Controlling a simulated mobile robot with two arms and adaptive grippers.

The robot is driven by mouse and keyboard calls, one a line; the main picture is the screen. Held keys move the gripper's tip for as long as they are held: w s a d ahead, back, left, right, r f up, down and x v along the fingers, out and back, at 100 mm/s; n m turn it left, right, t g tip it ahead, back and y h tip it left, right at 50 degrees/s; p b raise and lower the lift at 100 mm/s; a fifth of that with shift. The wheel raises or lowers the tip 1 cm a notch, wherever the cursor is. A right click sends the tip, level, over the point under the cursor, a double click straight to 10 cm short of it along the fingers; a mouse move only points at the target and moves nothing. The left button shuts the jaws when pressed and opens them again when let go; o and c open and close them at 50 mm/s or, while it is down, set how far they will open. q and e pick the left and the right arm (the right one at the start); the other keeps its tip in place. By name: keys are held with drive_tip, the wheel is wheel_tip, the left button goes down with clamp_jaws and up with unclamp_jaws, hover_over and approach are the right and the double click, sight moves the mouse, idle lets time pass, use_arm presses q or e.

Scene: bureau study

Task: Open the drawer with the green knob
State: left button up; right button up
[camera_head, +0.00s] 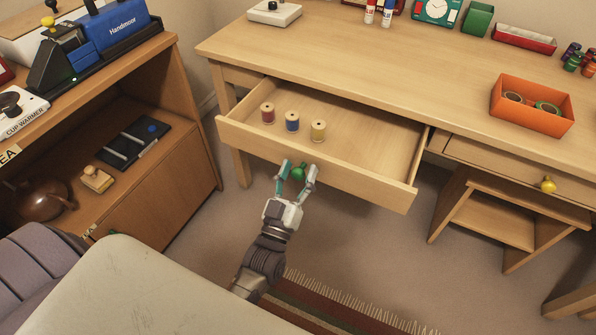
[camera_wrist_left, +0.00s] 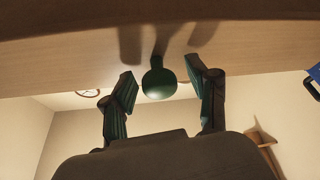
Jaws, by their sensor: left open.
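The drawer (camera_head: 367,184) with the green knob (camera_head: 299,172) stands pulled out from the desk. Inside it are a red spool (camera_head: 268,113), a blue spool (camera_head: 292,122) and a yellow spool (camera_head: 318,131). My left gripper (camera_head: 298,170) is open at the drawer front, with its fingers on either side of the knob. In the left wrist view the round green knob (camera_wrist_left: 159,82) sits between the two spread fingers, with a gap on both sides. My right gripper does not show.
The wooden desk (camera_head: 370,65) carries an orange box (camera_head: 532,105) at the right. A second drawer with a yellow knob (camera_head: 546,185) is shut. A shelf unit (camera_head: 160,190) stands at the left. A striped rug (camera_head: 330,308) lies on the floor below.

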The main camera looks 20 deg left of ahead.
use_arm(q)
drive_tip(key=shift+s, duration=0.1)
drive_tip(key=v, duration=1.1)
drive_tip(key=shift+s, duration=0.4)
drive_tip(key=shift+f, duration=0.1)
